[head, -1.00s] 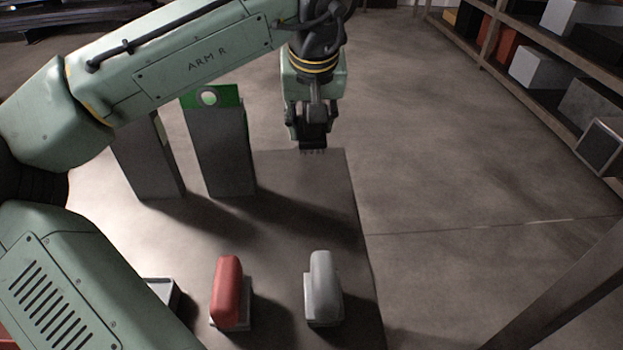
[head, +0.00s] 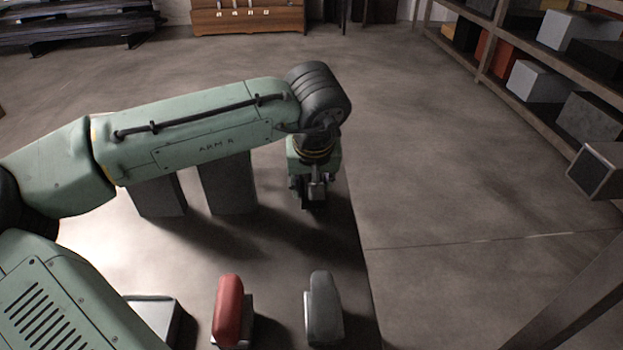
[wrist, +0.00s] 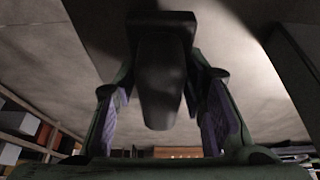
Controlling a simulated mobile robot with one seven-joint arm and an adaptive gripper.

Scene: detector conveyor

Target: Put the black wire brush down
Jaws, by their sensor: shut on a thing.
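My gripper (head: 313,190) is low over the far right part of the grey table (head: 275,255), near its right edge. It is shut on the black wire brush (wrist: 160,80), which shows as a dark block between the two fingers in the wrist view. In the head view only a small dark part of the brush (head: 312,204) shows under the fingers. I cannot tell whether the brush touches the table.
A red-handled brush (head: 228,308) and a grey-handled brush (head: 323,305) lie at the front of the table. Two grey upright blocks (head: 228,185) (head: 158,196) stand left of my gripper, partly behind my arm. A loaded shelf (head: 540,75) stands at right. Bare table lies between gripper and front brushes.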

